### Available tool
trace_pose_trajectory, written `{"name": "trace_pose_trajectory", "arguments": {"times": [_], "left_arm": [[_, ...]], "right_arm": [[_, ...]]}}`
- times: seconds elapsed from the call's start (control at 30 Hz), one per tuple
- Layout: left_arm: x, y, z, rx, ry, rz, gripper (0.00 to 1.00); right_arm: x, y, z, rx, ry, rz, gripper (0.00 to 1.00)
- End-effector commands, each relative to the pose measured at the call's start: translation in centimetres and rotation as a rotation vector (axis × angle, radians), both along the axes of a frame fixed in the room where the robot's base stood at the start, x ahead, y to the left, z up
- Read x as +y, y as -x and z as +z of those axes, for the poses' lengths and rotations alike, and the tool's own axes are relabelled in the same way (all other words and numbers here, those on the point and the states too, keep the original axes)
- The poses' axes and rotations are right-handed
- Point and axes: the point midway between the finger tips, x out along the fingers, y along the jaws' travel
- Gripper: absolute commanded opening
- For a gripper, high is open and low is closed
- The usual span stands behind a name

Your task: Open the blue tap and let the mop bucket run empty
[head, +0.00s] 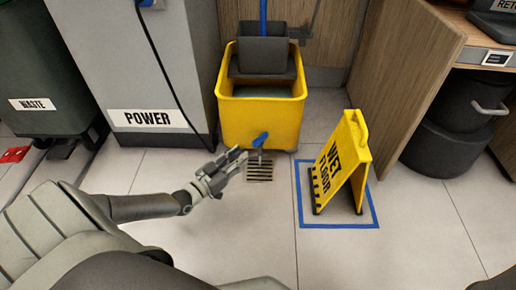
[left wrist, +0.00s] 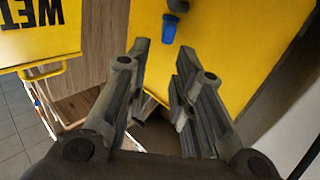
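The yellow mop bucket (head: 262,118) stands against the back wall, with greyish water showing inside below its dark wringer (head: 263,56). The blue tap (head: 260,139) sits low on the bucket's front, above a floor drain grate (head: 260,171). In the left wrist view the blue tap (left wrist: 169,27) is ahead of the fingers against the yellow bucket wall (left wrist: 225,40). My left gripper (head: 238,156) is just left of the tap and apart from it. Its two fingers (left wrist: 160,62) are spread with nothing between them. My right gripper is not in view.
A yellow wet floor sign (head: 342,160) stands inside a blue floor outline (head: 340,226) right of the drain. A grey POWER cabinet (head: 150,70) with a hanging black cable and a dark WASTE bin (head: 40,75) are at left. Front floor tiles are clear.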

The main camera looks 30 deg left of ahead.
Motion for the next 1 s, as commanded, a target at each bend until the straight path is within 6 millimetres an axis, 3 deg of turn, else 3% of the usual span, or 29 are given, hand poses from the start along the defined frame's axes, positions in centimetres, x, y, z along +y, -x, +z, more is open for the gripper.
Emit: {"name": "trace_pose_trajectory", "arguments": {"times": [0.1, 0.27, 0.7, 1.0], "left_arm": [[0.8, -0.3, -0.6, 0.013, -0.009, 0.013, 0.23], [0.5, -1.8, -0.8, 0.01, -0.007, 0.013, 0.23], [-0.6, -8.5, -0.8, 0.009, -0.006, 0.012, 0.23], [-0.9, -10.5, -0.6, 0.013, -0.006, 0.012, 0.23]], "right_arm": [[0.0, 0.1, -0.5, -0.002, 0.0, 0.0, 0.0], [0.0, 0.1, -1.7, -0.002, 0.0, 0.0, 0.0], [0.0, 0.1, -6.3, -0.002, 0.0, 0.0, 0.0], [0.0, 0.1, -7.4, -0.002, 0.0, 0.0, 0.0]]}}
